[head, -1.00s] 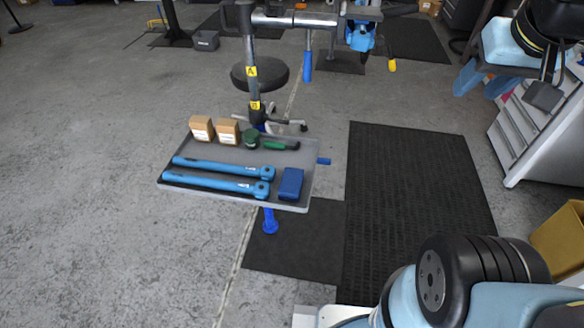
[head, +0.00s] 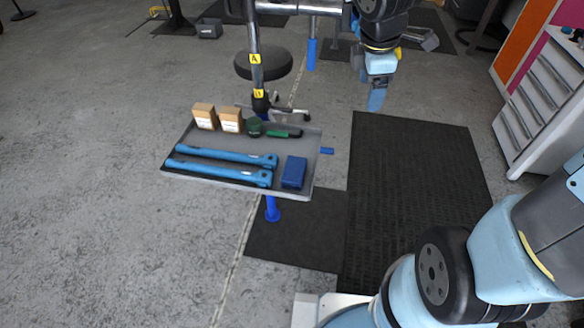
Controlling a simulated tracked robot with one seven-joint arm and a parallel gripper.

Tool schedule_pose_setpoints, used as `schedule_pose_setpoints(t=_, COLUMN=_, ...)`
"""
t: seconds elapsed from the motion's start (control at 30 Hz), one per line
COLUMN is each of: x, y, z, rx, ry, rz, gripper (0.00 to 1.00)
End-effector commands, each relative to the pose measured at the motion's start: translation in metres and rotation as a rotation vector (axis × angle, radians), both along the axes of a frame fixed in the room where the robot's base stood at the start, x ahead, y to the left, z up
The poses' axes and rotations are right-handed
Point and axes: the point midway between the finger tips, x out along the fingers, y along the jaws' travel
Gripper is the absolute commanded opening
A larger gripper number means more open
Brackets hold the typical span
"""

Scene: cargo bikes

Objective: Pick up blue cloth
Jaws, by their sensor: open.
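The blue cloth (head: 294,172) is a small folded dark-blue block. It lies at the right end of the grey tray (head: 232,187), beside the ends of two long light-blue tools (head: 222,164). My gripper (head: 376,100) hangs in the air to the upper right of the tray, pointing down, apart from the cloth and empty as far as I can see. Its fingers overlap in this view, so the gap between them is hidden.
Two small cardboard boxes (head: 217,118) and a green-handled tool (head: 284,133) lie along the tray's back edge. A grey stand post (head: 255,50) and a round black stool (head: 264,63) are behind the tray. A drawer cabinet (head: 545,100) stands right. Black mats (head: 410,190) cover floor right of the tray.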

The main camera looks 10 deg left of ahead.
Motion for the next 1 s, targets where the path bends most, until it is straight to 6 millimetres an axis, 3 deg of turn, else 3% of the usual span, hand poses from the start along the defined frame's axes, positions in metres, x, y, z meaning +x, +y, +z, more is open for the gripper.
schedule_pose_setpoints(t=0.2, x=0.008, y=0.056, z=-0.053, rx=-0.07, ry=0.114, rz=0.476, gripper=0.77)
schedule_pose_setpoints(t=0.5, x=-0.004, y=0.127, z=-0.117, rx=-0.087, ry=0.221, rz=1.074, gripper=0.77)
schedule_pose_setpoints(t=0.7, x=-0.013, y=0.152, z=-0.138, rx=-0.076, ry=0.245, rz=1.283, gripper=0.77)
schedule_pose_setpoints(t=0.87, x=-0.016, y=0.157, z=-0.15, rx=-0.073, ry=0.25, rz=1.329, gripper=0.77)
schedule_pose_setpoints(t=1.0, x=-0.017, y=0.157, z=-0.171, rx=-0.073, ry=0.253, rz=1.331, gripper=0.77)
